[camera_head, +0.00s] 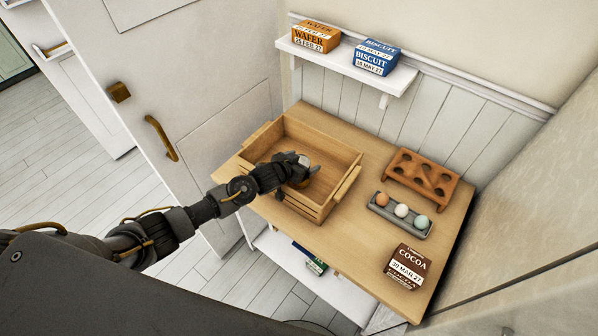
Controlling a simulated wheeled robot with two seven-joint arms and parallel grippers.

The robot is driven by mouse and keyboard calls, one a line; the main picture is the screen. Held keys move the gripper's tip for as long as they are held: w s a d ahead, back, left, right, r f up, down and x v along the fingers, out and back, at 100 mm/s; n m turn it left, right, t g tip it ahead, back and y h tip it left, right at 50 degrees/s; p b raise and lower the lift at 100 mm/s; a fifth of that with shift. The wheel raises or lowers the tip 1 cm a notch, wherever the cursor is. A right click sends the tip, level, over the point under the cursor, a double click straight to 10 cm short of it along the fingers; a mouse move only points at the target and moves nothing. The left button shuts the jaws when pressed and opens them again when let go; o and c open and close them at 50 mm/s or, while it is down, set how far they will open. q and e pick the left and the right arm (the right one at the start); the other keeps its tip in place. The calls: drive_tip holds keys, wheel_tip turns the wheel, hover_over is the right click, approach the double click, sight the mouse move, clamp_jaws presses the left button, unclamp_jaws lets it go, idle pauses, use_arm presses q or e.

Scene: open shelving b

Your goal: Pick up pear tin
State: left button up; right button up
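I cannot make out any label that reads pear. A small dark blue and green box-shaped item with a white label (315,265) sits on the low white shelf under the table, partly hidden by the tabletop; its label is too small to read. My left gripper (303,170) is over the inside of the wooden crate (343,186), pointing right. Its fingers are small and partly covered by its own body, so I cannot tell whether it is open or shut or holds something. My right gripper is out of view.
A brown cocoa box (408,266), a grey tray (399,214) with three egg-like balls and a wooden holder with holes (423,178) stand at the table's right. Wafer (316,37) and biscuit (376,57) boxes sit on the wall shelf. The table's front middle is clear.

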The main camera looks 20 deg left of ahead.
use_arm(q)
drive_tip(key=c, duration=1.2)
drive_tip(key=shift+r, duration=0.15)
wheel_tip(320, 180, up, 10)
drive_tip(key=shift+f+b, duration=0.1)
drive_tip(key=shift+b, duration=0.7)
